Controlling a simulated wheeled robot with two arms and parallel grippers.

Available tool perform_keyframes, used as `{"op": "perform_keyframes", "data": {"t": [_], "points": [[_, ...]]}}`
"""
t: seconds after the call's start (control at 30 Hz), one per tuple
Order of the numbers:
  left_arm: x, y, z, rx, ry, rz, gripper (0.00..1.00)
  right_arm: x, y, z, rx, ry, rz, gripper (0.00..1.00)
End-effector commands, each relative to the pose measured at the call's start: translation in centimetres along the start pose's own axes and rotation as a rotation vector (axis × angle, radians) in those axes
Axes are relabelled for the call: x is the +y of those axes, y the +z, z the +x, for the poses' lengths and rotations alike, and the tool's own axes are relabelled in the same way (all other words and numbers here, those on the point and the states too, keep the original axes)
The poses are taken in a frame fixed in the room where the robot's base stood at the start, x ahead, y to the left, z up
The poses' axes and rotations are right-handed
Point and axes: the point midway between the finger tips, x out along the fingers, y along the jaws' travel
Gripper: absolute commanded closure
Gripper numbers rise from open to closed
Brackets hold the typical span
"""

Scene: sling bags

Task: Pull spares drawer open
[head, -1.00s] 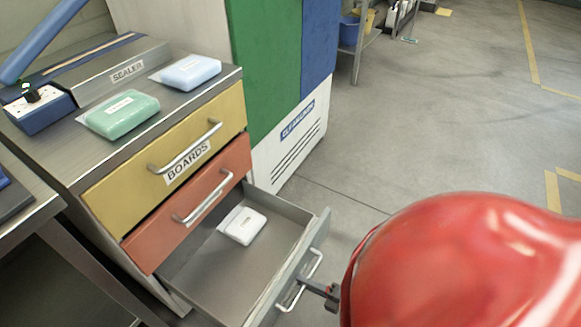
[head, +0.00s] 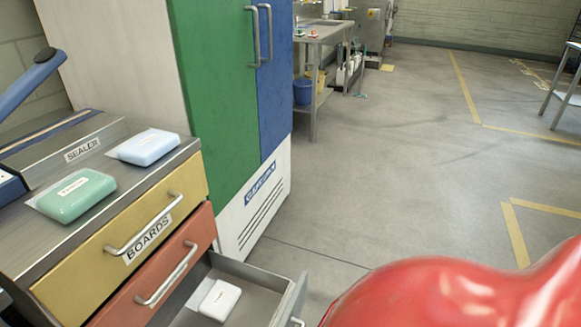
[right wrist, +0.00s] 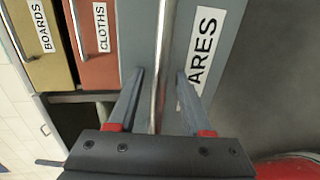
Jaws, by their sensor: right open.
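The grey spares drawer (head: 292,298) is the lowest of the cabinet and stands pulled out, with a white pack (head: 215,300) lying inside it. Its front fills the middle of the right wrist view, where the label (right wrist: 207,45) reads "ARES", partly cut off. The drawer's bar handle (right wrist: 162,50) runs between the two fingers of my right gripper (right wrist: 160,74), which is open, with a finger on either side of the bar. In the head view only a bit of the handle shows at the bottom edge. My left gripper is in neither view.
The yellow BOARDS drawer (head: 95,262) and the red drawer (head: 140,298), labelled CLOTHS in the wrist view, are shut above. Green (head: 75,197) and pale blue (head: 147,147) packs lie on top by the sealer. A cabinet (head: 215,110) stands behind.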

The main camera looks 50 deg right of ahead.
Motion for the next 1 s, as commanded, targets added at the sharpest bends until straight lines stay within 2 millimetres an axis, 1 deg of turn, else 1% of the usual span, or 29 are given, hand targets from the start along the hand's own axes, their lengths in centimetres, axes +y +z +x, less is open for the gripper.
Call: {"op": "perform_keyframes", "data": {"t": [0.17, 0.27, 0.37, 0.6, 0.7, 0.8, 0.9, 1.0], "points": [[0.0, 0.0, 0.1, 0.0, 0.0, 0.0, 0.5, 0.0, 0.0, -0.3, 0.0, -0.001, 0.0, 0.5], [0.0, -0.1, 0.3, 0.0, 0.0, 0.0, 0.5, 0.1, 0.0, -1.5, 0.0, -0.002, 0.0, 0.5], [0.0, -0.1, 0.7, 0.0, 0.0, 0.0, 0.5, 0.1, 0.0, -3.6, -0.002, -0.004, 0.001, 0.5], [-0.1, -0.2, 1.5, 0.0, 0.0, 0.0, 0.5, 0.0, 0.1, -10.0, -0.005, -0.005, 0.001, 0.5], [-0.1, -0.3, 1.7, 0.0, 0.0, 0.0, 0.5, 0.0, 0.1, -12.5, -0.004, -0.005, 0.0, 0.5], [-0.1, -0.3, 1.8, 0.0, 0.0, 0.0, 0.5, -0.1, 0.1, -14.6, -0.004, -0.006, 0.0, 0.5], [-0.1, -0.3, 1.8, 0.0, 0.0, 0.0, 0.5, 0.0, 0.1, -16.0, -0.001, -0.002, -0.001, 0.5], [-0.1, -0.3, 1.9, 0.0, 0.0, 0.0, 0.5, -0.1, 0.1, -17.0, -0.002, -0.003, 0.0, 0.5]]}}
